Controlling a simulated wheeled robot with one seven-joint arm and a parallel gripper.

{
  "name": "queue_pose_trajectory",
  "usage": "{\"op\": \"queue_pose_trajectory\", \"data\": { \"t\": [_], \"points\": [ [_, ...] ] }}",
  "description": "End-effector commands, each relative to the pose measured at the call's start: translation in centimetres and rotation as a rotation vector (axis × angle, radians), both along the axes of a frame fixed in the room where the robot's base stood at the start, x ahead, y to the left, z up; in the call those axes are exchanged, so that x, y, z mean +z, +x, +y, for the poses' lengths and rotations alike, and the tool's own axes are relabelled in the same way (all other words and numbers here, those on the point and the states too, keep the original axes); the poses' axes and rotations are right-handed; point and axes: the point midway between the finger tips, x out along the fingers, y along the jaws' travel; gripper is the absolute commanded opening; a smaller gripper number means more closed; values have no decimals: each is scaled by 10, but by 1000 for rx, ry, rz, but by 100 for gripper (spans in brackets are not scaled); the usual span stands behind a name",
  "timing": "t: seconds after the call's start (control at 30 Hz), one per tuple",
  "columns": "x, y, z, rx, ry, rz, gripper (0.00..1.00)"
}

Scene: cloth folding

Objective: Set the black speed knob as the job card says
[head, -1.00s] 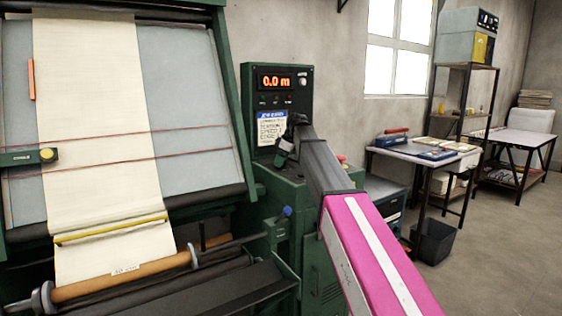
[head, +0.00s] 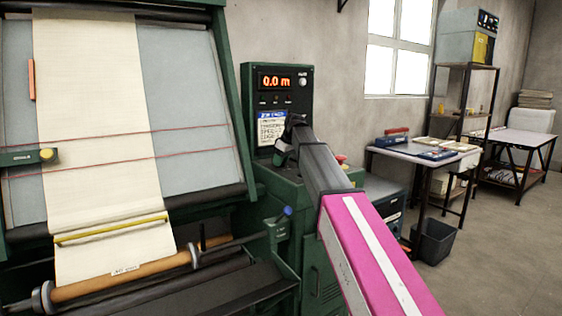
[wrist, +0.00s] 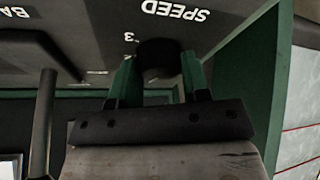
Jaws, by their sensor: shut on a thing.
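The black speed knob (wrist: 157,56) is in the wrist view, below the printed word SPEED on the dark panel, which shows upside down. A mark that looks like a 3 stands beside it. My gripper (wrist: 158,72) is shut on the knob, a finger on either side. The knob's pointer is not visible. The job card (head: 271,128), white with a blue top, is on the control panel in the head view. Its lines are too small to read surely. In the head view my arm hides the knob.
The red display (head: 275,82) above the card reads 0.0 m. A dark rod (wrist: 42,120) stands left of my gripper in the wrist view. The machine with cream cloth (head: 95,120) is at left. A table (head: 408,149) stands at right.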

Motion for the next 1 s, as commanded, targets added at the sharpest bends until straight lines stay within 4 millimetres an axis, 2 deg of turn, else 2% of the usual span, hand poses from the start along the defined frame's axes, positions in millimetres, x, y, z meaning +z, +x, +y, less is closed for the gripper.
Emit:
{"op": "queue_pose_trajectory", "data": {
  "t": [1.0],
  "points": [
    [0, -2, 3, -966, -1, 0, 19]
  ]
}}
